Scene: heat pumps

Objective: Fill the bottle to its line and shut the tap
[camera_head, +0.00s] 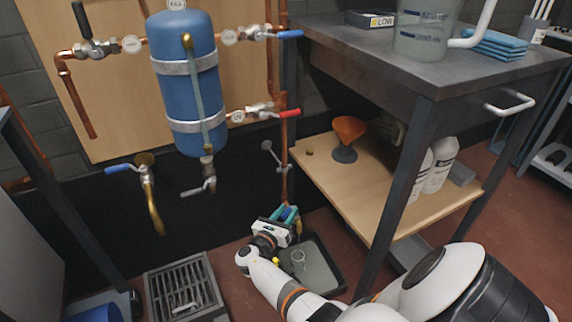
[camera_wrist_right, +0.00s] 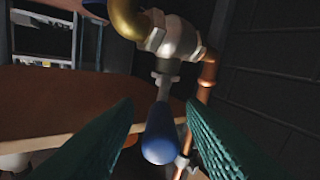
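My right gripper (camera_head: 289,212) is low at the foot of the copper pipe, above the dark tray (camera_head: 325,275). In the right wrist view its teal fingers (camera_wrist_right: 158,108) are open, one on each side of a blue tap lever (camera_wrist_right: 160,140), with a gap visible on both sides. The lever belongs to a metal tap (camera_wrist_right: 178,40) with a brass spout (camera_wrist_right: 128,18), joined to a copper pipe. A small clear vessel, probably the bottle (camera_head: 299,258), stands in the tray below the gripper. Its line and water level are too small to make out. My left gripper is out of view.
A blue tank (camera_head: 185,85) with several valves hangs at left, beside another brass-spouted tap (camera_head: 150,195). A floor grate (camera_head: 183,287) lies below. The bench (camera_head: 440,70) stands at right; its lower shelf (camera_head: 345,195) holds an orange funnel (camera_head: 349,130) and white bottles (camera_head: 440,165).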

